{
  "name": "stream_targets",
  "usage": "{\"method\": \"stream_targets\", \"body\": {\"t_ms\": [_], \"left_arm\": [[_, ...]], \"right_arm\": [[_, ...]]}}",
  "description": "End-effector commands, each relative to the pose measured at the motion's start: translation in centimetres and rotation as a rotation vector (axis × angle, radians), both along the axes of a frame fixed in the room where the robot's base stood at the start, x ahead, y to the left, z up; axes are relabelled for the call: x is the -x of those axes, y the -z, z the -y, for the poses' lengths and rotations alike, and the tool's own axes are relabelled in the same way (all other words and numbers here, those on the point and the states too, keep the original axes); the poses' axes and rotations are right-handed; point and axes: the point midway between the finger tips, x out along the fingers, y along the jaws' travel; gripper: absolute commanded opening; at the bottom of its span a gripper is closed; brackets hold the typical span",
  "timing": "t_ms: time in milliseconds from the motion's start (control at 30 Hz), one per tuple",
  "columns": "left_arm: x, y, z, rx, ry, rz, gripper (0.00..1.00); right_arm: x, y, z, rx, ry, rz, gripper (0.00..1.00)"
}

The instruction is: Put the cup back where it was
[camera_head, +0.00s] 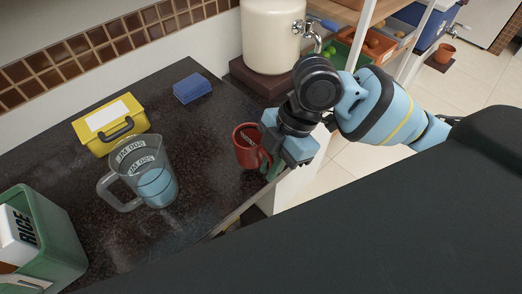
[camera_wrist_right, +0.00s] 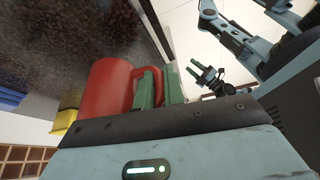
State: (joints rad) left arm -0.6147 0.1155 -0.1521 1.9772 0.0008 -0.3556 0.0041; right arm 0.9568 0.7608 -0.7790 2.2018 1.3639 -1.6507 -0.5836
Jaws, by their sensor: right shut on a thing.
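The red cup (camera_head: 246,146) is near the right edge of the dark counter in the head view. My right gripper (camera_head: 269,161) is shut on its handle side, coming in from the right. In the right wrist view the cup (camera_wrist_right: 106,88) is beside the green fingers (camera_wrist_right: 150,88), which close at its handle. The cup looks roughly upright; I cannot tell whether its base touches the counter. My left gripper (camera_wrist_right: 194,68) shows small in the right wrist view, its green fingertips apart and empty, well away from the cup. It is not in the head view.
On the counter (camera_head: 95,225) are a measuring jug (camera_head: 157,187) with blue liquid, a yellow box (camera_head: 97,137), a blue block (camera_head: 192,88) and a green rice container (camera_head: 62,240). A cream dispenser (camera_head: 270,38) stands behind on a dark base. Bare counter lies left of the cup.

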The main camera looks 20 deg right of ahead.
Motion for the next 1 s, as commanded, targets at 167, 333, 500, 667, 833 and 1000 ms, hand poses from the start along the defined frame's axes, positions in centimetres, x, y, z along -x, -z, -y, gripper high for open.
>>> {"method": "stream_targets", "body": {"t_ms": [167,333,500,667,833,1000], "left_arm": [[0.1,0.2,0.0,0.000,0.001,-0.004,0.47],[0.1,0.3,0.0,0.000,0.001,-0.004,0.47],[0.1,0.2,0.0,0.000,0.001,-0.003,0.47],[0.1,0.3,0.0,0.000,0.000,-0.005,0.47],[0.2,0.4,0.0,0.001,0.001,-0.007,0.47],[0.2,0.4,0.0,0.001,0.001,-0.008,0.47]], "right_arm": [[-3.6,0.3,0.4,-0.001,0.003,-0.001,0.00],[-5.1,0.5,0.5,0.000,0.000,0.000,0.00],[-5.3,0.5,0.5,0.000,0.000,0.001,0.00],[-6.2,0.5,0.6,0.000,0.003,0.001,0.00],[-6.0,3.2,0.7,0.001,0.002,-0.003,0.00],[-6.1,4.1,0.7,0.001,0.002,0.002,0.00]]}}
